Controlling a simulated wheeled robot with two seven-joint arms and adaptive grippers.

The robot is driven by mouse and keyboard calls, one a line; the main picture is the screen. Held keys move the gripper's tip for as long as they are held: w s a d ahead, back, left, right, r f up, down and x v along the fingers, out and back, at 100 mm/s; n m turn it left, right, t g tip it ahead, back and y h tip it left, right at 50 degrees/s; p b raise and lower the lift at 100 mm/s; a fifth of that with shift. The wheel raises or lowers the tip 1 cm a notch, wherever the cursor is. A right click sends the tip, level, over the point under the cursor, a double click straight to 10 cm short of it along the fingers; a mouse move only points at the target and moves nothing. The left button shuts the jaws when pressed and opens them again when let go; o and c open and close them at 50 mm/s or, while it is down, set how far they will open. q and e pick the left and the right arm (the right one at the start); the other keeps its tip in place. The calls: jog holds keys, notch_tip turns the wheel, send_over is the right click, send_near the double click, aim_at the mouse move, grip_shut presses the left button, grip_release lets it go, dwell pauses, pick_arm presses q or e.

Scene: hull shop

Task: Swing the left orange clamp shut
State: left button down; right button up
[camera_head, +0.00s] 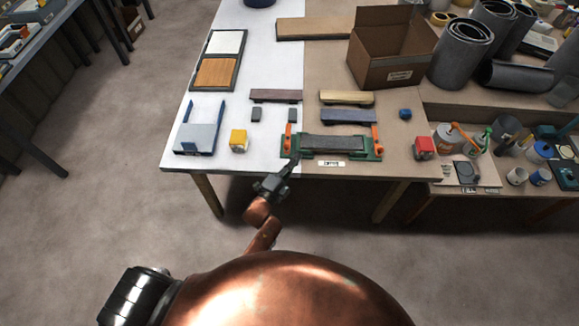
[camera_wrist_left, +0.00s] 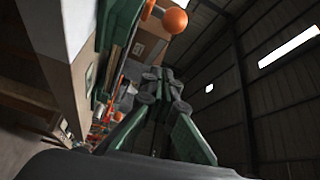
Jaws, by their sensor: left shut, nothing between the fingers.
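A green fixture (camera_head: 290,155) sits at the table's front edge with a dark grey bar (camera_head: 333,143) lying in it. The left orange clamp (camera_head: 288,138) stands at the fixture's left end, and a second orange clamp (camera_head: 375,136) stands at its right end. My left gripper (camera_head: 294,161) is shut and empty, its tips at the front left of the fixture, close to the left clamp; contact cannot be told. In the left wrist view, my shut fingers (camera_wrist_left: 163,78) show below an orange ball knob (camera_wrist_left: 174,20). My right gripper is out of view.
A yellow block (camera_head: 239,140) and a blue-grey holder (camera_head: 197,139) stand left of the fixture, and a red block (camera_head: 424,147) stands right. Coloured bars (camera_head: 347,97) lie behind. A cardboard box (camera_head: 385,65) stands farther back. The white tabletop (camera_head: 270,70) is partly clear.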

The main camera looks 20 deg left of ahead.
pick_arm(q)
jog(key=x, duration=0.3)
jog(key=shift+w+d, duration=0.2)
jog(key=shift+w, duration=0.15)
jog(key=shift+s+a+f, duration=0.15)
jog(key=shift+a+f, duration=0.05)
jog(key=shift+a, duration=0.8)
jog(key=shift+s+a+f, duration=0.15)
jog(key=shift+a+f, duration=0.05)
jog(key=shift+a, duration=0.8)
jog(key=shift+s+a, duration=0.1)
jog(key=shift+a, duration=0.15)
